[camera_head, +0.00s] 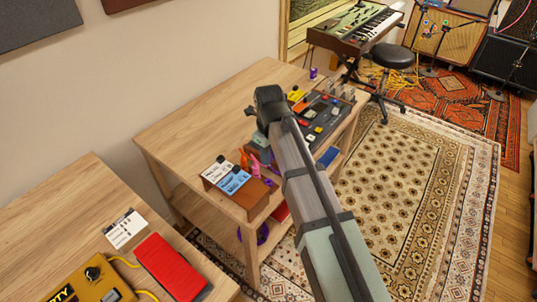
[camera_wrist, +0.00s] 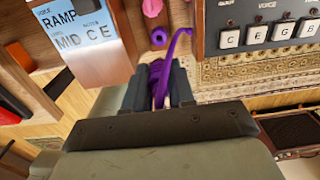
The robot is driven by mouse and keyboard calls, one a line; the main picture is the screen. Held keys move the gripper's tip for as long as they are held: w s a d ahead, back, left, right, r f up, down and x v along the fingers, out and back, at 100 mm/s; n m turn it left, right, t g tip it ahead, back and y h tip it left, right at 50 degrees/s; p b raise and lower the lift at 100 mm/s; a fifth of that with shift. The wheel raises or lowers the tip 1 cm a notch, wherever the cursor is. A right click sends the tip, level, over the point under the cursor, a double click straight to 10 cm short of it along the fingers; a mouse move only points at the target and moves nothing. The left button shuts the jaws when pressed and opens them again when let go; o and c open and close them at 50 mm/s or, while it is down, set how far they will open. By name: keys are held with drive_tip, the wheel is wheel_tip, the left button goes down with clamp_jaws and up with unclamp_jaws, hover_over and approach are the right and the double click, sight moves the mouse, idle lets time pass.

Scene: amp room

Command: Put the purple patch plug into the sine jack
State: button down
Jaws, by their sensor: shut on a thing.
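The purple patch plug (camera_wrist: 155,72) is between the dark fingers of my gripper (camera_wrist: 159,85) in the wrist view. My gripper is shut on it, and a purple cable (camera_wrist: 175,48) curves up and right from it. The plug's tip is hidden. A small purple round piece (camera_wrist: 158,37) lies just beyond the fingers, apart from the plug. I cannot make out which jack is sine.
A pink piece (camera_wrist: 152,8) is beyond the purple round piece. A keyed panel (camera_wrist: 262,28) with C, E, G and B is at right. In the head view a dark control panel (camera_head: 325,118) stands on the table's right. The table's back left (camera_head: 200,115) is clear.

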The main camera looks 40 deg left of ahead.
drive_tip(key=w+a+r, duration=0.1)
drive_tip(key=w+a, duration=1.1)
drive_tip(key=a, duration=0.2)
drive_tip(key=shift+s+f, duration=0.15)
drive_tip(key=shift+f, duration=0.85)
drive_tip(key=shift+s+f, duration=0.15)
drive_tip(key=shift+f, duration=0.8)
drive_tip(key=shift+f, duration=1.45)
idle(1.2)
drive_tip(key=shift+c, duration=2.4)
unclamp_jaws()
drive_tip(key=shift+r, duration=0.1)
